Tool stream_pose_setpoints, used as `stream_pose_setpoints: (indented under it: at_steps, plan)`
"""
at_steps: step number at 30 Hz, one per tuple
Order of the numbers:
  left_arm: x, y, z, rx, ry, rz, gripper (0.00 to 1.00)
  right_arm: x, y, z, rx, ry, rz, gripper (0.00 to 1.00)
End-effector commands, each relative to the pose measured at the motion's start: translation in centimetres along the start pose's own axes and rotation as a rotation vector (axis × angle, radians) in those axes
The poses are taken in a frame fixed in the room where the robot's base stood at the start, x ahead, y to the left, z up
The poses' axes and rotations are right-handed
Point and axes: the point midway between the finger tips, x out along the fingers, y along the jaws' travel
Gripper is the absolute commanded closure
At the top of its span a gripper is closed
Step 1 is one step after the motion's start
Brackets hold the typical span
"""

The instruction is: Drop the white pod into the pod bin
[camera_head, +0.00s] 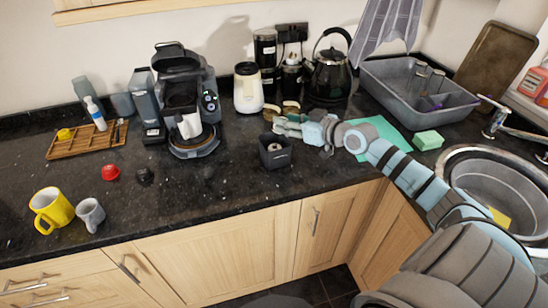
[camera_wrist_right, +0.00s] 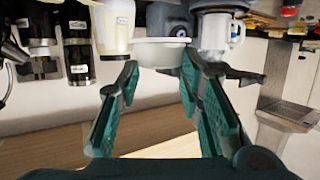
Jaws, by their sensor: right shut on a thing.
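My right gripper (camera_head: 278,124) reaches in from the right over the counter, above and just behind the pod bin. In the right wrist view its two green fingers (camera_wrist_right: 158,75) are closed on the white pod (camera_wrist_right: 160,53), a short white cylinder at the fingertips. My left gripper is not in view.
A coffee maker (camera_head: 182,95) and a cream jug (camera_head: 248,88) stand behind to the left. A kettle (camera_head: 328,76) stands behind. A red pod (camera_head: 110,172) and black pod (camera_head: 145,175) lie left, near the yellow mug (camera_head: 52,210).

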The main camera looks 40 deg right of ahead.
Motion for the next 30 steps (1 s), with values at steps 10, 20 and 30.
stream_pose_setpoints:
  at_steps: [10, 20, 30]
  plan:
    - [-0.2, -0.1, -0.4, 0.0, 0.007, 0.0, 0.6, -0.1, 0.0, -0.2, -0.001, 0.0, 0.0, 0.43]
    - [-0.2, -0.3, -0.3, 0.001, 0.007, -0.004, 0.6, -0.2, 0.0, -0.6, -0.004, 0.0, 0.0, 0.43]
    - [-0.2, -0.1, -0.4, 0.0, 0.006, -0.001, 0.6, -2.5, 0.0, -7.7, -0.007, 0.003, 0.0, 0.43]
